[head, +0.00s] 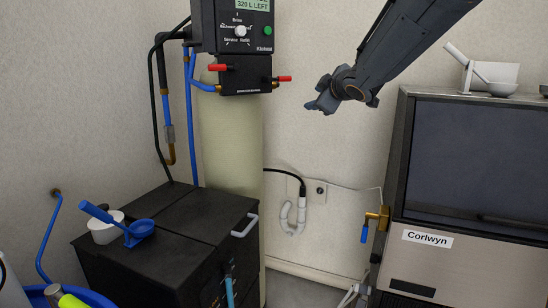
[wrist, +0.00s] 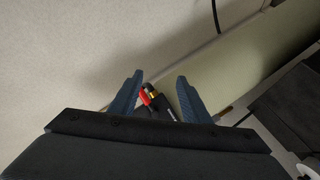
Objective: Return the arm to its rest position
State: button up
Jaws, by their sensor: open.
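My arm (head: 410,42) reaches in from the top right of the head view. My gripper (head: 322,101) hangs in the air in front of the wall, right of the water softener's valve head (head: 240,40) and left of the Corlwyn ice maker (head: 470,170). In the wrist view my gripper (wrist: 158,95) shows two blue fingers spread apart with nothing held between them. A red-handled valve (wrist: 147,97) shows beyond the fingers, apart from them.
The cream tank (head: 232,140) stands behind a black cabinet (head: 165,240) with a blue scoop (head: 140,229) and a white cup (head: 104,230) on top. A brass valve with a blue handle (head: 365,232) sticks out left of the ice maker. Open wall lies around my gripper.

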jog(key=s+d+f+m+g+h, duration=0.2)
jog(key=s+d+f+m+g, duration=0.15)
jog(key=s+f, duration=0.6)
jog(key=s+d+f+m+g+h, duration=0.25)
jog(key=s+d+f+m, duration=0.35)
jog(key=f, duration=0.6)
jog(key=s+a+f+m+g, duration=0.1)
jog(key=s+f+g, duration=0.3)
jog(key=s, duration=1)
jog(key=s+a+f+m+g, duration=0.1)
jog(key=s+f+m+g, duration=0.2)
jog(key=s+f, duration=0.6)
jog(key=s+g, duration=0.1)
jog(key=s, duration=0.3)
jog(key=shift+s+a+y, duration=0.35)
jog(key=shift+a, duration=0.05)
